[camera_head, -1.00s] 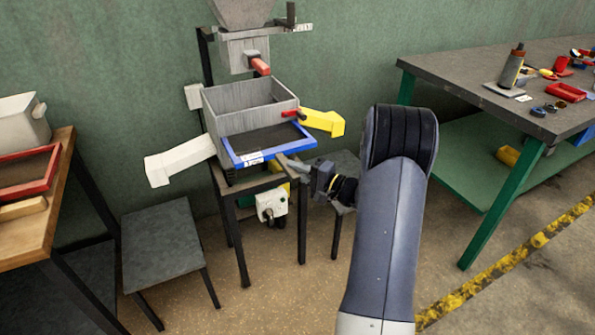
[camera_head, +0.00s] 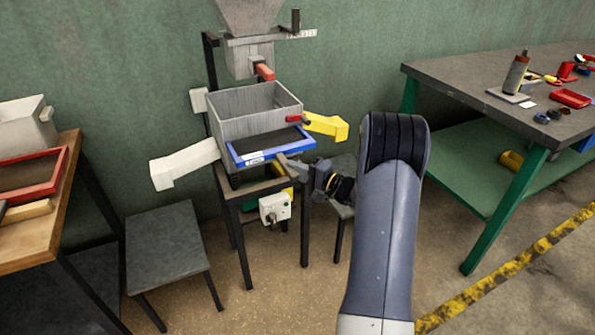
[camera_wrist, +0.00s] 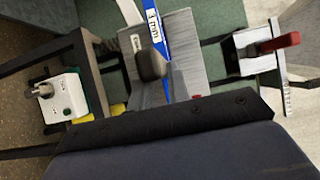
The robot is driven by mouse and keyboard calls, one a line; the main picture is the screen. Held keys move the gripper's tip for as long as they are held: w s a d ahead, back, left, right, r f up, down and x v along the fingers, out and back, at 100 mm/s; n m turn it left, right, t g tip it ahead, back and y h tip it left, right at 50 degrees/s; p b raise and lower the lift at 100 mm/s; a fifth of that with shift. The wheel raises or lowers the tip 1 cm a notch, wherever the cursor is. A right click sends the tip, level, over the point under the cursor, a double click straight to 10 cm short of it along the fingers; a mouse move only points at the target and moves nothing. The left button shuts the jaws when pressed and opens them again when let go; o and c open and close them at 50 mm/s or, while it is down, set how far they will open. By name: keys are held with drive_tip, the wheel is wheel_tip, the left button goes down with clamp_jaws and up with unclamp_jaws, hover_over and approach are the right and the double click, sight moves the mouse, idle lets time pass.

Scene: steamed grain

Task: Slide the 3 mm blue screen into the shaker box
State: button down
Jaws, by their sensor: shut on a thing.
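The blue screen (camera_head: 280,153) has a dark mesh and a white label on its front rim. It sits partly in the front of the grey shaker box (camera_head: 235,127), its front part sticking out. In the wrist view the blue frame (camera_wrist: 156,12) shows edge-on with a "3 mm" label. My gripper (camera_head: 289,164) is shut on the front rim of the blue screen near its right corner. The fingertips are small and partly hidden in the head view. The screen's back edge is hidden inside the box.
A white chute (camera_head: 183,164) leaves the box at left and a yellow chute (camera_head: 327,125) at right. A red clamp handle (camera_head: 293,119) is at the box's right corner. A hopper (camera_head: 248,18) hangs above. A red-framed screen (camera_head: 62,170) lies on the left bench.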

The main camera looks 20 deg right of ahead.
sight(280, 148)
drive_tip(key=shift+w+r+p, duration=0.1)
drive_tip(key=shift+w+p, duration=0.2)
drive_tip(key=shift+w, duration=0.8)
drive_tip(key=shift+w+a+p, duration=0.15)
drive_tip(key=shift+w+p, duration=0.55)
drive_tip(key=shift+w, duration=1.75)
drive_tip(key=shift+w+r+p, duration=0.1)
drive_tip(key=shift+w+p, duration=0.65)
drive_tip(key=shift+w, duration=1.6)
drive_tip(key=c, duration=1.3)
unclamp_jaws()
drive_tip(key=shift+o, duration=0.2)
drive_tip(key=shift+f, duration=0.2)
drive_tip(key=v, duration=1)
drive_tip(key=shift+s, duration=0.3)
drive_tip(key=shift+w, duration=0.1)
